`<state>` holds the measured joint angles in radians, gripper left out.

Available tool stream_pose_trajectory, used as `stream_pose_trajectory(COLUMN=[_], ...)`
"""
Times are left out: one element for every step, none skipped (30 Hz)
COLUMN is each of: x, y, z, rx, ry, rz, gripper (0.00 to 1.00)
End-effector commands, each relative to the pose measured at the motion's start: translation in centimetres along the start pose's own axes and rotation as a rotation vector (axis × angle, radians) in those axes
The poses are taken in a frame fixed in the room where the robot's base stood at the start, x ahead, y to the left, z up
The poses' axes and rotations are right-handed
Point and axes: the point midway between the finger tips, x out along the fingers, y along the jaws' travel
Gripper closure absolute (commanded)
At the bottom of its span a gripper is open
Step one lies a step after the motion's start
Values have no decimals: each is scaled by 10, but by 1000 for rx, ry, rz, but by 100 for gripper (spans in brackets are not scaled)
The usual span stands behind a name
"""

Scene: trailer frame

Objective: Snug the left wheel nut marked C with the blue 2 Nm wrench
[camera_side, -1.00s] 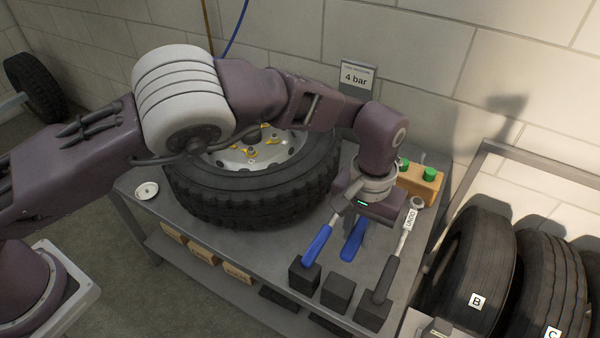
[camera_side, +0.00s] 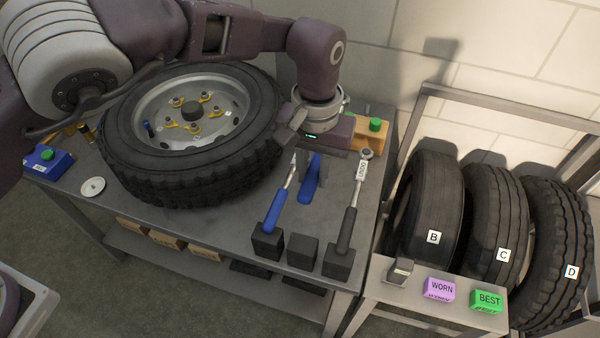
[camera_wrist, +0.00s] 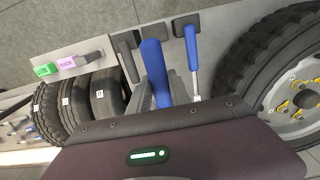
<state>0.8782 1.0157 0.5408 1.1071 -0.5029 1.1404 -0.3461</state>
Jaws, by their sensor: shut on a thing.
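My gripper (camera_side: 311,168) is shut on a blue-handled wrench (camera_side: 310,185) and holds it above the bench, over the row of black holder blocks. In the wrist view my gripper (camera_wrist: 160,92) has its fingers on either side of this blue handle (camera_wrist: 153,60). A second blue-handled wrench (camera_side: 273,210) stands tilted in the left holder block. No torque marking is readable on either. The wheel (camera_side: 190,130) lies flat on the bench, left of my gripper, with yellow-marked nuts (camera_side: 196,127) around its hub. The letters on the nuts are too small to read.
A black-handled wrench tagged UNDO (camera_side: 350,215) stands in the right block; the middle block (camera_side: 302,250) is empty. A wooden block with a green button (camera_side: 372,128) is behind. Tyres B, C and D (camera_side: 500,215) stand in a rack at right.

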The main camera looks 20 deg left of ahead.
Motion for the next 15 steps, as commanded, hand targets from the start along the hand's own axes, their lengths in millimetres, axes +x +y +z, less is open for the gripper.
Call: stream_pose_trajectory(x=[-19,-27,-38,-46,-52,-60,-66,-72,-78,-83,-88,-94,-99,-103,-101], y=[0,1,0,0,0,0,0,0,0,0,0,0,0,0,-8], z=[-2,-2,-2,-2,-2,-1,-1,-1,-1,-1,-1,-2,-1,-1,-6], rx=[-1,0,0,-1,-1,0,0,0,0,-1,-1,-1,-1,-1,-23], ry=[7,8,7,7,5,5,6,5,5,4,5,5,5,6,3], rz=[4,5,5,4,3,3,3,3,2,2,2,2,2,2,-1], gripper=[100,100,100,100,100,100,100,100,100,100,100,100,100,100,100])
